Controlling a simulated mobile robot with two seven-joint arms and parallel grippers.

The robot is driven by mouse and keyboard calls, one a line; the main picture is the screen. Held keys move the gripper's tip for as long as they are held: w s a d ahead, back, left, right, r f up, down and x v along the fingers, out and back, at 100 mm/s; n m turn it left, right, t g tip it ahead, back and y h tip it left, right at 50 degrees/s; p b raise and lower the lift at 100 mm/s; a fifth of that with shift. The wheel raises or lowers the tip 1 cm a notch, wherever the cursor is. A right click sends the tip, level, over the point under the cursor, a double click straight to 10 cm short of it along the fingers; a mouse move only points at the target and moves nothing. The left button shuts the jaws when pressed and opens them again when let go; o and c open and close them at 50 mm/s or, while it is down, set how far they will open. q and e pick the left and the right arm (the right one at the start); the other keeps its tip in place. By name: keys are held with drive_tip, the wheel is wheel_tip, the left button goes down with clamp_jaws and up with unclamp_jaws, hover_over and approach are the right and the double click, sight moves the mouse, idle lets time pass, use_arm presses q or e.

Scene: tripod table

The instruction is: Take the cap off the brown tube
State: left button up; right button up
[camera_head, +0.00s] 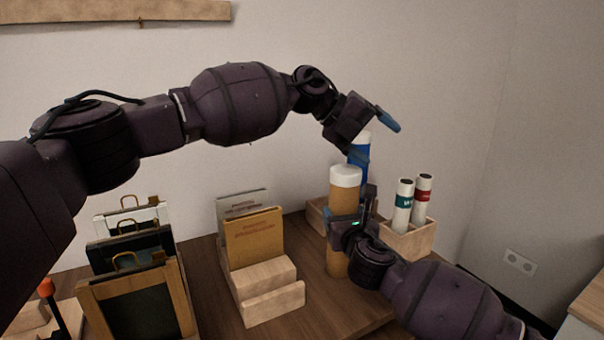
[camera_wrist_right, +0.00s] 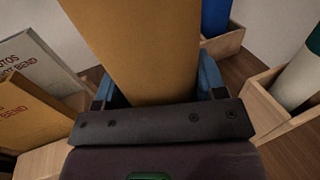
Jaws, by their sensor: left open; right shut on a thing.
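The brown tube (camera_head: 344,198) stands upright, with a white cap (camera_head: 345,176) on its top. My right gripper (camera_head: 351,213) is shut around the tube's body below the cap. The right wrist view shows the tube (camera_wrist_right: 145,45) between the two blue fingers, its cap out of the picture. My left gripper (camera_head: 374,138) is open and empty. It is above and to the right of the white cap, close to the top of a blue tube (camera_head: 357,177) behind.
Two white tubes (camera_head: 403,208) stand in a wooden box (camera_head: 412,241) on the right. Folders (camera_head: 254,236) in a wooden holder (camera_head: 270,307) stand left of the brown tube. Framed boards (camera_head: 140,304) stand further left. The wall is behind the table.

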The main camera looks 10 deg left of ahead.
sight(345, 169)
use_arm(q)
drive_tip(key=s+a+f+n+t, duration=0.25)
drive_tip(key=a+n+t, duration=0.3)
drive_tip(key=n, duration=0.85)
drive_tip(key=s+a+f+n+t, duration=0.2)
drive_tip(key=s+a+n+t, duration=0.4)
drive_tip(key=n, duration=0.8)
drive_tip(key=shift+g, duration=0.35)
drive_tip(key=x, duration=0.4)
drive_tip(key=w+a+x, duration=0.1)
drive_tip(key=x, duration=0.6)
drive_tip(key=shift+w+f, duration=0.2)
drive_tip(key=shift+w, duration=0.15)
drive_tip(key=c, duration=0.8)
drive_tip(key=shift+r, duration=0.65)
